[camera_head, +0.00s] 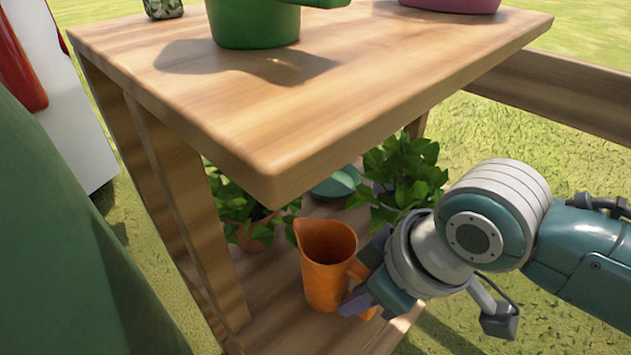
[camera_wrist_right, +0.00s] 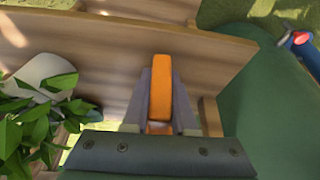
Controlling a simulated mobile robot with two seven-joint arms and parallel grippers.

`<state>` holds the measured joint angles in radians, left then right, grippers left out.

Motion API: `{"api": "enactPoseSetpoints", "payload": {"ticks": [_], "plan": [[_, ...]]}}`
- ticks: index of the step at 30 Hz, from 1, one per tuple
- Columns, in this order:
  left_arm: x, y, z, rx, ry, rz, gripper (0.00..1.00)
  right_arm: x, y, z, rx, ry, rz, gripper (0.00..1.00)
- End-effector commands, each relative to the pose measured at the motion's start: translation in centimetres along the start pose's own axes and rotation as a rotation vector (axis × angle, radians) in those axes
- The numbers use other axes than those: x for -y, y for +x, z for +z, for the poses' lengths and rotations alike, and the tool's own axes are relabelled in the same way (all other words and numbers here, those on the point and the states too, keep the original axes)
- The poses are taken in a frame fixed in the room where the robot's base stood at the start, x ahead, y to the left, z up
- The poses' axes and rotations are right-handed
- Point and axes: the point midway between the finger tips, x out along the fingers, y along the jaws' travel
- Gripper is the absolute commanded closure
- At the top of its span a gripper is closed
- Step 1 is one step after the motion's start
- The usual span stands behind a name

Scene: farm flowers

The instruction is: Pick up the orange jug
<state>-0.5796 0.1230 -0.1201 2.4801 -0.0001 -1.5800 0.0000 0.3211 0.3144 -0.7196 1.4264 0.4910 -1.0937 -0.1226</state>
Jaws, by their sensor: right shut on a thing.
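The orange jug (camera_head: 324,262) stands upright on the lower wooden shelf, under the table top, with its spout toward the left. My right gripper (camera_head: 362,296) reaches in from the right and is shut on the jug's handle. In the right wrist view the orange handle (camera_wrist_right: 161,90) sits between the two grey fingers of the right gripper (camera_wrist_right: 160,105). The rest of the jug is mostly hidden in that view. I cannot clearly see a gap between the jug and the shelf. My left gripper is not in view.
The wooden table top (camera_head: 330,75) overhangs the lower shelf (camera_head: 270,315). Leafy potted plants stand behind the jug, left (camera_head: 240,205) and right (camera_head: 405,175), with a teal item (camera_head: 338,184) between them. A green container (camera_head: 252,22) and a pink one (camera_head: 452,4) stand on top.

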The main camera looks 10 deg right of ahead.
Motion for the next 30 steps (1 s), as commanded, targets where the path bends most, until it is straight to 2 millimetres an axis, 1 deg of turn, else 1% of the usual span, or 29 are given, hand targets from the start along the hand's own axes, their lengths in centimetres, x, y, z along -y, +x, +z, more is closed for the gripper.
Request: {"api": "enactPoseSetpoints", "payload": {"ticks": [11,16,20,29,30], "plan": [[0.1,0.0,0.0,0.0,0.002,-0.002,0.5,0.0,0.0,0.0,0.001,0.0,0.001,1.0],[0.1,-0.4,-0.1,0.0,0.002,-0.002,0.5,0.0,-0.5,-0.2,0.0,0.0,0.0,1.0],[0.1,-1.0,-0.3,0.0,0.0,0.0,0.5,0.0,-1.2,-0.5,0.0,0.0,0.0,1.0],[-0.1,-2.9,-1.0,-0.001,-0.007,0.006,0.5,0.0,-3.5,-1.5,-0.002,-0.001,0.0,1.0],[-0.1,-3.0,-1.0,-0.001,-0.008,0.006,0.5,0.0,-3.7,-1.4,0.0,0.0,0.0,1.0]]}}
